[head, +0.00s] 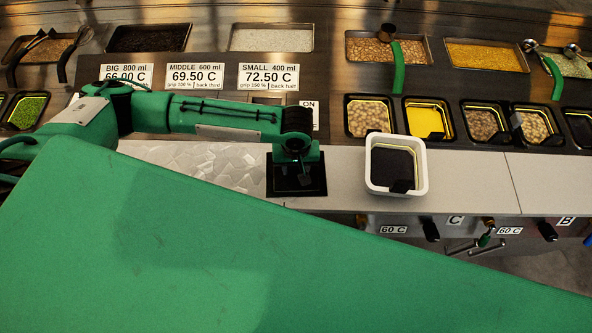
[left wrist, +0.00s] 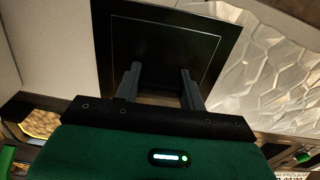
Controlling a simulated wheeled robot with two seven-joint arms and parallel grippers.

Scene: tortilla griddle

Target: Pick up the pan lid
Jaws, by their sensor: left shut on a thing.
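The pan lid (head: 276,183) is a flat black square plate at the front counter, left of a white tub. My left gripper (head: 304,180) is over it from above and shut on it. In the left wrist view the lid (left wrist: 170,25) fills the top middle as a dark square with a thin inner border. The two fingers of my left gripper (left wrist: 159,82) stand some way apart against it, and the part they grip is hard to make out. I cannot tell whether the lid is clear of the counter. My right gripper is not in view.
The white square tub (head: 422,180) with a dark inside stands just right of the lid. A textured metal plate (head: 205,165) lies to the left. Food trays (head: 370,113), price signs (head: 195,76) and green-handled scoops (head: 398,68) line the back. The light counter right of the tub (head: 465,180) is clear.

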